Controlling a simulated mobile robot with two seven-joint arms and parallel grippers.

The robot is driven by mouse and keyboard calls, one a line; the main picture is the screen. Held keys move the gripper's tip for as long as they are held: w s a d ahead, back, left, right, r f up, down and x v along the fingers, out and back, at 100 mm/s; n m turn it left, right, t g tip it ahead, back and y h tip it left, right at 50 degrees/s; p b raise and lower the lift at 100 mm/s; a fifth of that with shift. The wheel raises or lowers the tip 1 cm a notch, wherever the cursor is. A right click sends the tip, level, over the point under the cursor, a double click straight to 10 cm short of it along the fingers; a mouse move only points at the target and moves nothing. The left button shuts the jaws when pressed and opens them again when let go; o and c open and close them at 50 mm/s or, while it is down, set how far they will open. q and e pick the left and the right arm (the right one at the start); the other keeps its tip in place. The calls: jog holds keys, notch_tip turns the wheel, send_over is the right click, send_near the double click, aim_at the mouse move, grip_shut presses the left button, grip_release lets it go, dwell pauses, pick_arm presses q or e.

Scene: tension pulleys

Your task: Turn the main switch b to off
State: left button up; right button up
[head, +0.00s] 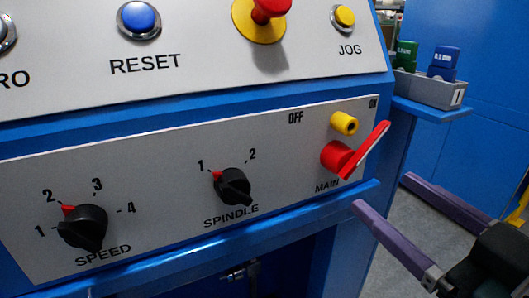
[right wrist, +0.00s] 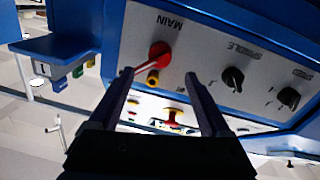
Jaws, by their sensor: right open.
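The red MAIN switch (head: 338,156) is at the right end of the lower grey panel. Its long red handle slants up and right, toward the ON mark; the OFF mark is up and left of it. A yellow cylinder (head: 345,123) sits just above the switch. In the right wrist view the switch (right wrist: 159,52) appears upside down, between and beyond the fingertips. My right gripper (head: 383,193) is open and empty, below and right of the switch, apart from it in the head view. My left gripper is not in view.
The SPINDLE knob (head: 233,186) and SPEED knob (head: 83,227) are left of the switch. A blue ledge runs below the panel. Above are RESET (head: 139,20), a red mushroom button (head: 268,8) and JOG (head: 343,17).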

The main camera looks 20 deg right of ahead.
aim_at(353, 167)
jog(key=w, duration=0.8)
jog(key=shift+a+b, duration=0.15)
jog(key=shift+b, duration=0.15)
jog(key=shift+c, duration=0.2)
jog(key=shift+r, duration=0.1)
grip_shut()
